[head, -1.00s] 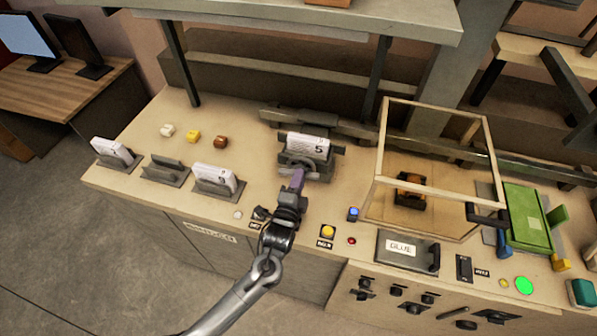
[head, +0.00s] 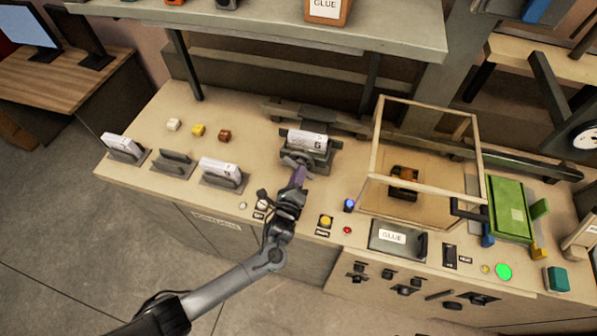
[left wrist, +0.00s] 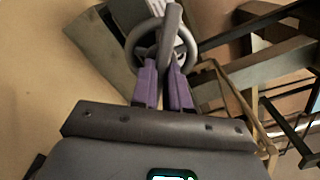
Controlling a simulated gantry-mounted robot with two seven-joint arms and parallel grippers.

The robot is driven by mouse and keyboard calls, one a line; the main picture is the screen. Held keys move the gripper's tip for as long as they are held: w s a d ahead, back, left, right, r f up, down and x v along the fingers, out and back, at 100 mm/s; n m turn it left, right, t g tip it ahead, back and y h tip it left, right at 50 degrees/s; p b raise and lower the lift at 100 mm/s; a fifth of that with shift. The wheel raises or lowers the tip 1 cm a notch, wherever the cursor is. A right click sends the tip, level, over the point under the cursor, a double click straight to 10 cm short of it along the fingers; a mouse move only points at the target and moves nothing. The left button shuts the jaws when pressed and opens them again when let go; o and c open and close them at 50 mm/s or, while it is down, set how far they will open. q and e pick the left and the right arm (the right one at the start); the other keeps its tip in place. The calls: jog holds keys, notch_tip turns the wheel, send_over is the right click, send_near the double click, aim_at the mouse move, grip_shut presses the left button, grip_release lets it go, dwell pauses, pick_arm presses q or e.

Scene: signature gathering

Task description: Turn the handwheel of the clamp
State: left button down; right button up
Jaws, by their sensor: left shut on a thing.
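The clamp (head: 312,150) stands on the bench in the head view, with a white paper block marked with a number (head: 307,138) in it. Its grey handwheel (left wrist: 187,42) shows as a ring with a bar across it in the left wrist view. My left gripper (head: 298,174) reaches the clamp's front from below. In the head view the gripper partly hides the handwheel. My right gripper is in neither view.
A glass-sided frame (head: 425,165) stands to the right. A yellow button (head: 325,221) and a blue-lit button (head: 349,204) are near the front.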

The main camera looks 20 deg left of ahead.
pick_arm(q)
jog(key=shift+m, duration=0.3)
jog(key=shift+f, duration=0.1)
jog(key=c, duration=1.1)
grip_release()
jog(key=shift+s, duration=0.1)
jog(key=s, duration=0.7)
jog(key=s+d, duration=0.1)
jog(key=s, duration=0.2)
jog(key=shift+s+b, duration=0.3)
